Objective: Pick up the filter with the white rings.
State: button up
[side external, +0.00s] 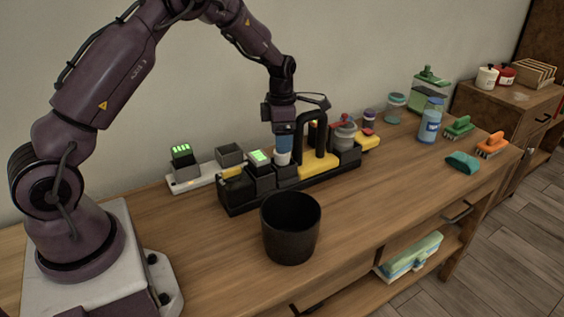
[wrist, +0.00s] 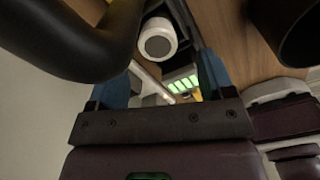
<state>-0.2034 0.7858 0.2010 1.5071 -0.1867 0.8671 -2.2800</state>
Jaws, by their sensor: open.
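A white, ringed cylinder with a grey end, which looks like the filter (side external: 283,158), stands in a slot of the black organizer (side external: 240,208) in the side view. In the wrist view the filter (wrist: 158,40) shows beyond my fingertips, roughly between their lines. My gripper (side external: 284,147) points down over it with blue fingers spread. In the wrist view my gripper (wrist: 168,72) is open with nothing clamped between the fingers. The fingers hide the filter's upper part in the side view, so I cannot tell whether they touch it.
A thick black handle (side external: 321,125) rises close beside my gripper, over a yellow base (side external: 318,165). A black bin (side external: 291,228) stands in front. A charger with green lights (side external: 181,152) is at the left. Jars and brushes stand at the right.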

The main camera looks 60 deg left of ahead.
aim_at(281, 160)
notch_tip(281, 160, down, 5)
jog(key=shift+w+a+f, duration=0.1)
jog(key=shift+w, duration=0.05)
jog(key=c, duration=1)
